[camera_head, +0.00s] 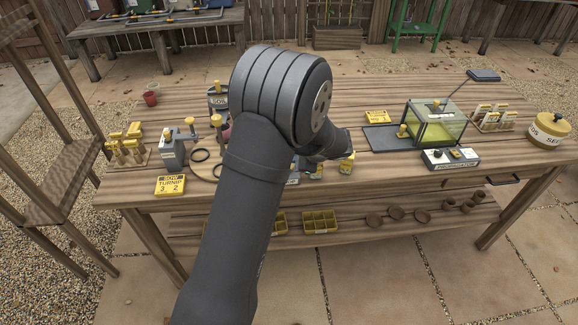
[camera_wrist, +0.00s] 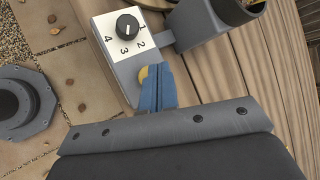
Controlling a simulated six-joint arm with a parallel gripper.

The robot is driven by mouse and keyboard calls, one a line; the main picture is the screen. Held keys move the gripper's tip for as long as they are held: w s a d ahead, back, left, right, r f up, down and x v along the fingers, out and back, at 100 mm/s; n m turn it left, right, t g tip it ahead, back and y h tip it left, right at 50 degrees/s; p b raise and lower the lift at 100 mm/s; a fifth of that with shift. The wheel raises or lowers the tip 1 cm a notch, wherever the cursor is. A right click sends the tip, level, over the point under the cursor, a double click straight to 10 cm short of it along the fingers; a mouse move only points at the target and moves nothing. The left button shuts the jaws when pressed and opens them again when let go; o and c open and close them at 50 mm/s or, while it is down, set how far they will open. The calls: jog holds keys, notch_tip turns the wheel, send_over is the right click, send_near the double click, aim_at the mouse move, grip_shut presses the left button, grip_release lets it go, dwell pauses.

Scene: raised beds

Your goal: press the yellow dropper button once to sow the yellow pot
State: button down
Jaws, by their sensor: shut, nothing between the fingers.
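In the wrist view, a grey dropper box (camera_wrist: 120,68) has a white plate with a black dial (camera_wrist: 127,27) numbered 1 to 4. A round yellow button (camera_wrist: 143,75) sits on the box beside the plate, partly covered by my gripper's blue fingertips (camera_wrist: 158,86). The fingers are shut and empty, right over the button's edge; I cannot tell whether they touch it. A grey spout joins the box to a dark round opening (camera_wrist: 238,10) at the top edge. I cannot make out the yellow pot.
In the head view, a grey device (camera_head: 172,152) and a SOW TURNIP sign (camera_head: 170,184) stand left of my arm. A glass-sided propagator (camera_head: 437,125) and a yellow seed tin (camera_head: 547,129) stand to the right.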

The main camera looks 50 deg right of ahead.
jog(key=shift+f, duration=0.4)
jog(key=shift+f, duration=0.55)
dwell(0.5)
jog(key=shift+r, duration=1)
jog(key=shift+r, duration=2.5)
jog(key=shift+f, duration=0.1)
notch_tip(320, 180, up, 4)
